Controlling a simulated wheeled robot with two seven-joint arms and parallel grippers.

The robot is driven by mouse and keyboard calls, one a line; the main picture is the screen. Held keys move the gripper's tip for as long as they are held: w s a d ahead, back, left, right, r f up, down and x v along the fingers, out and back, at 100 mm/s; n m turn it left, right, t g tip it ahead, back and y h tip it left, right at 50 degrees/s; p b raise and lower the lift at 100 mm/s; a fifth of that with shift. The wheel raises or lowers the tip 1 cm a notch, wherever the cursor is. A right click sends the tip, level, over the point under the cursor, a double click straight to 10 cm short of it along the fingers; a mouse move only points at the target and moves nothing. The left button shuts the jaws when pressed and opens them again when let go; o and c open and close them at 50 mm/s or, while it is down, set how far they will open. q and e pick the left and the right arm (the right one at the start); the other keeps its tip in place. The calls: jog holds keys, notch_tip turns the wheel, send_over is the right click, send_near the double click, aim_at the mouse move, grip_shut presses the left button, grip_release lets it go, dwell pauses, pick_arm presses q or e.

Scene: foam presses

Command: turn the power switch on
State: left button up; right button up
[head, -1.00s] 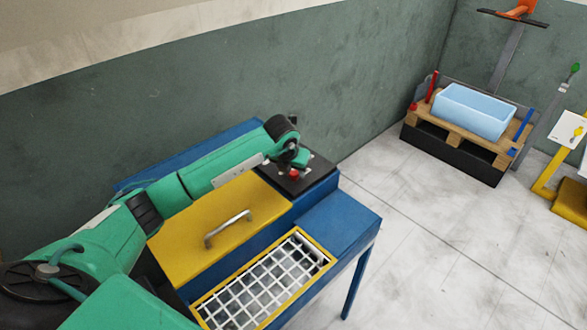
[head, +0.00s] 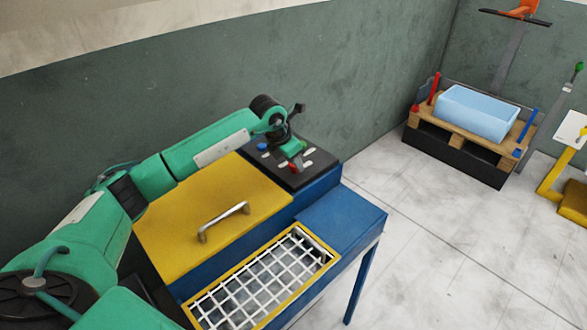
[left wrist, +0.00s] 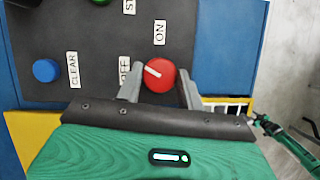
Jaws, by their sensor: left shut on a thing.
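The power switch is a round red knob (left wrist: 160,76) with a white line, on a black control panel (left wrist: 95,50). In the left wrist view its white line points left and slightly up, nearer the OFF label (left wrist: 124,70) than the ON label (left wrist: 160,32). My left gripper (left wrist: 160,70) has one finger on each side of the knob and is shut on it. In the head view the left gripper (head: 292,158) is over the panel, with the red knob (head: 294,168) partly hidden. My right gripper is not in view.
A blue button (left wrist: 46,70) beside the CLEAR label and a partly cut-off green button (left wrist: 102,2) share the panel. A yellow lid with a metal handle (head: 224,222) and a white grid (head: 262,280) lie in front. A pallet with a light blue bin (head: 478,113) stands far right.

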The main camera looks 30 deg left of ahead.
pick_arm(q)
jog(key=shift+w+a+f+m+h+b, duration=0.15)
jog(key=shift+m+h+b, duration=0.25)
jog(key=shift+m+b, duration=0.45)
jog(key=shift+m+g+b, duration=0.4)
jog(key=shift+m+b, duration=0.15)
jog(key=shift+m, duration=0.4)
jog(key=m+h+b, duration=0.1)
jog(key=m, duration=0.1)
jog(key=shift+m+g+b, duration=0.35)
jog(key=shift+m+g, duration=0.05)
jog(key=m+g+b, duration=0.1)
jog(key=m, duration=0.2)
jog(key=shift+w+h+b, duration=0.15)
jog(key=shift+h+b, duration=0.15)
jog(key=shift+r+m+g+b, duration=0.2)
jog(key=shift+m+g+b, duration=0.3)
jog(key=shift+m, duration=0.7)
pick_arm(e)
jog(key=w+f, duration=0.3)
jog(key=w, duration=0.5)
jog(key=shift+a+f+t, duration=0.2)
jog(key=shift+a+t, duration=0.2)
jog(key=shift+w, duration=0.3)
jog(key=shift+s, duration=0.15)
pick_arm(q)
jog(key=o, duration=1)
jog(key=shift+c, duration=0.2)
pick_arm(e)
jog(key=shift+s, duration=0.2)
